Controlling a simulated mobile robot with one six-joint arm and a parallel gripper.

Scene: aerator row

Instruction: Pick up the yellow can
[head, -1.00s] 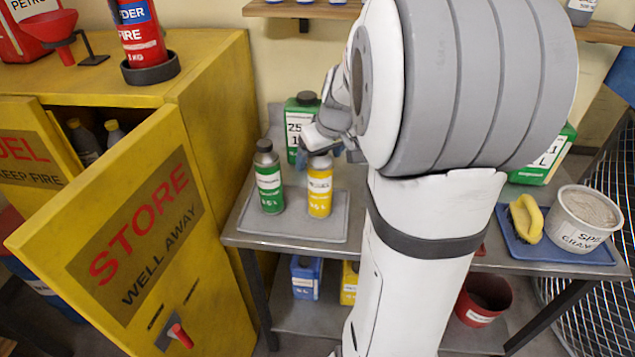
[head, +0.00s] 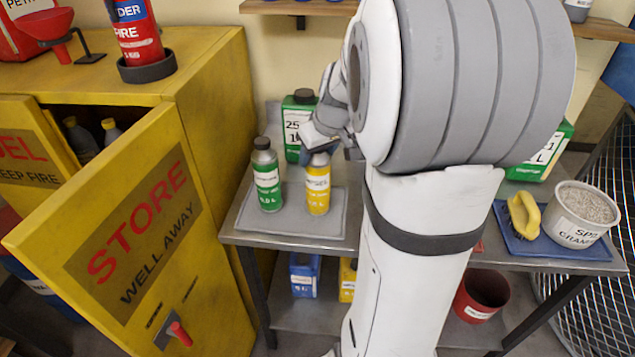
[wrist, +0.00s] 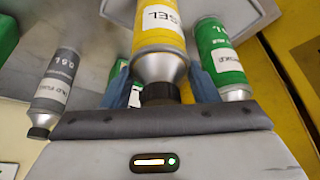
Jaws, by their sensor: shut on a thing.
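The yellow can (head: 317,192) with a white label and grey metal top stands upright on a grey tray (head: 335,232) on the bench; I see no clear gap under it. My gripper (head: 322,151) reaches down from above and is shut on the can's upper part. In the wrist view, the blue fingers of my gripper (wrist: 161,86) lie on either side of the yellow can (wrist: 158,30), by its grey shoulder and dark cap. A green can (head: 267,180) stands just left of it, apart; it also shows in the wrist view (wrist: 220,55).
A green jerrycan (head: 296,120) stands close behind. A grey can (wrist: 56,83) shows in the wrist view. The yellow cabinet's open door (head: 130,240) is left of the bench. A blue tray (head: 545,245) with brush (head: 523,215) and tub (head: 583,214) is at right.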

